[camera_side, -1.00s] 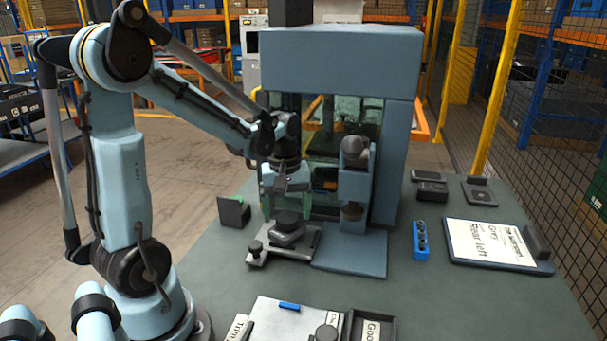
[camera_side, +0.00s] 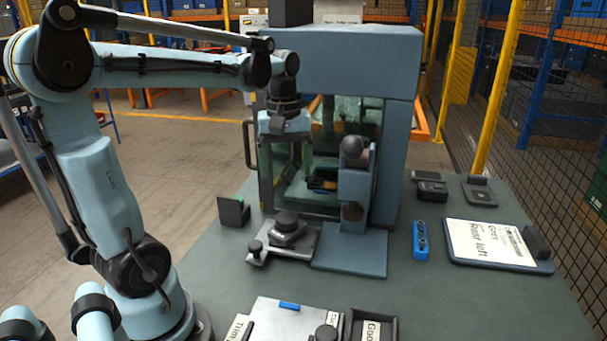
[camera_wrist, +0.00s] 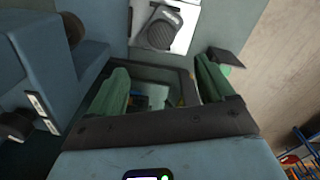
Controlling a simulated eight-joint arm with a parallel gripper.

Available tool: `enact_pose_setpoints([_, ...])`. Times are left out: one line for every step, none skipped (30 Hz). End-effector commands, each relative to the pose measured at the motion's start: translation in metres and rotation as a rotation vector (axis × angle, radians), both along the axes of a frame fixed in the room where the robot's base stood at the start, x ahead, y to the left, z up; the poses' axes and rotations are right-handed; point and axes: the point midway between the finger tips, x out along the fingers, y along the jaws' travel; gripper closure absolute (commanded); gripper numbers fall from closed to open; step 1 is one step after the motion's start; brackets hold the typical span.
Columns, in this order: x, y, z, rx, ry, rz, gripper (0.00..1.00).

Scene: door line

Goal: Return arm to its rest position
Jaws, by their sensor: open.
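My gripper (camera_side: 284,160) hangs pointing down in front of the blue machine, at the left of its opening. It is raised clear of the dark round-topped fixture (camera_side: 288,228) on the table below. In the wrist view my gripper (camera_wrist: 160,75) shows two green fingers spread apart with nothing held between them. The same fixture (camera_wrist: 160,28) shows beyond the fingers in the wrist view. Part of a dark-framed panel shows between and below the fingers there. My arm is bent, with its forearm nearly level.
The blue machine (camera_side: 340,52) stands right behind my gripper, with a blue post holding a dark ball (camera_side: 355,147) to the right. A small dark block with green (camera_side: 233,211) is at left. A blue holder (camera_side: 420,240) and a labelled board (camera_side: 492,243) lie right.

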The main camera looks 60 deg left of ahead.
Motion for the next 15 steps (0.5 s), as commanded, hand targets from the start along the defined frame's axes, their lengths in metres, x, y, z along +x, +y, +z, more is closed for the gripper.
enact_pose_setpoints([-0.001,-0.006,0.0,0.008,-0.016,-0.039,0.18])
enact_pose_setpoints([0.0,-0.011,-0.001,0.015,-0.032,-0.071,0.18])
enact_pose_setpoints([0.0,-0.018,-0.002,0.028,-0.057,-0.125,0.18])
enact_pose_setpoints([-0.001,-0.025,-0.004,0.039,-0.079,-0.174,0.18])
enact_pose_setpoints([-0.001,-0.032,-0.005,0.053,-0.104,-0.227,0.18])
enact_pose_setpoints([-0.001,-0.042,-0.008,0.072,-0.14,-0.305,0.18])
enact_pose_setpoints([-0.002,-0.05,-0.01,0.088,-0.167,-0.365,0.18])
enact_pose_setpoints([-0.002,-0.057,-0.012,0.104,-0.194,-0.421,0.18])
enact_pose_setpoints([-0.003,-0.066,-0.014,0.126,-0.229,-0.494,0.18])
enact_pose_setpoints([-0.004,-0.072,-0.016,0.142,-0.254,-0.547,0.18])
enact_pose_setpoints([-0.004,-0.079,-0.019,0.159,-0.278,-0.6,0.18])
enact_pose_setpoints([-0.006,-0.087,-0.021,0.181,-0.312,-0.667,0.18])
enact_pose_setpoints([-0.007,-0.093,-0.023,0.198,-0.336,-0.716,0.18])
enact_pose_setpoints([-0.008,-0.099,-0.025,0.214,-0.359,-0.766,0.18])
enact_pose_setpoints([-0.009,-0.107,-0.028,0.238,-0.391,-0.83,0.18])
